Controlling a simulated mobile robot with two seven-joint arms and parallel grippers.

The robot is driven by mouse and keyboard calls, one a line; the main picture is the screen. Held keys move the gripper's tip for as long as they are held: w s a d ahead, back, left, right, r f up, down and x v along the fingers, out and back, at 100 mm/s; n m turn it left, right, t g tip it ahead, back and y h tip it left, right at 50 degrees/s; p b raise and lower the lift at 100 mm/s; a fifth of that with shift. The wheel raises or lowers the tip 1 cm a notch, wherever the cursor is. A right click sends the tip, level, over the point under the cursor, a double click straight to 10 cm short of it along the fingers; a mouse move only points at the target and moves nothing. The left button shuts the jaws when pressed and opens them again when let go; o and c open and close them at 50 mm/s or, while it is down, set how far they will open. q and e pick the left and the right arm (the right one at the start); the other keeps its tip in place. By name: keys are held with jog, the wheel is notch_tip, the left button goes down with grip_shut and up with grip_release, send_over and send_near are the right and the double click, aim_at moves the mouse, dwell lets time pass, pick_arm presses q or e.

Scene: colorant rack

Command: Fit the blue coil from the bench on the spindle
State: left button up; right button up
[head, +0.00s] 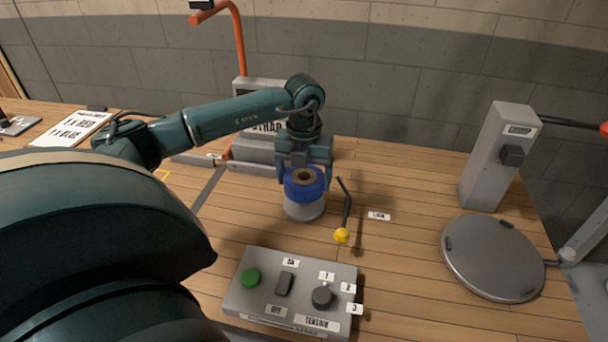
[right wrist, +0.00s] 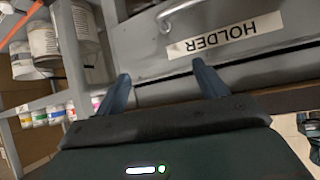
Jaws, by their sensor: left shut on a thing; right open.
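The blue coil (head: 304,184) shows in the head view near the middle of the bench. It has a brown core with a dark hole in its middle. My left gripper (head: 304,166) is shut on the coil from above and behind. The coil is right over a round light-grey base (head: 304,210). I cannot tell whether the coil touches this base, and no spindle post shows clearly there. My right gripper (right wrist: 165,90) is open and empty in the right wrist view, in front of a grey drawer front (right wrist: 230,60) labelled HOLDER.
A lever with a yellow knob (head: 342,236) stands just right of the coil. A control box (head: 290,296) with a green button and a dial is in front. A round grey plate (head: 492,258) lies at right. Shelves with tubs (right wrist: 42,42) show in the right wrist view.

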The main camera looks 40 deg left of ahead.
pick_arm(q)
jog(key=shift+f, duration=0.35)
pick_arm(e)
jog(key=shift+f, duration=0.5)
pick_arm(q)
jog(key=shift+f+b, duration=0.65)
jog(key=shift+f, duration=0.05)
pick_arm(e)
jog(key=shift+w+f, duration=0.1)
jog(key=shift+f, duration=0.35)
pick_arm(q)
jog(key=shift+f+b, duration=1)
jog(key=shift+f, duration=0.4)
pick_arm(e)
jog(key=shift+a+f, duration=0.1)
jog(key=shift+f, duration=0.85)
pick_arm(q)
jog(key=o, duration=1)
notch_tip(320, 180, up, 14)
jog(key=shift+f, duration=0.15)
pick_arm(e)
jog(key=shift+t+y, duration=0.3)
jog(key=shift+y, duration=0.2)
jog(key=r, duration=0.1)
jog(key=a+r, duration=0.1)
jog(key=r, duration=0.2)
jog(key=shift+w+a, duration=0.2)
jog(key=shift+a, duration=0.05)
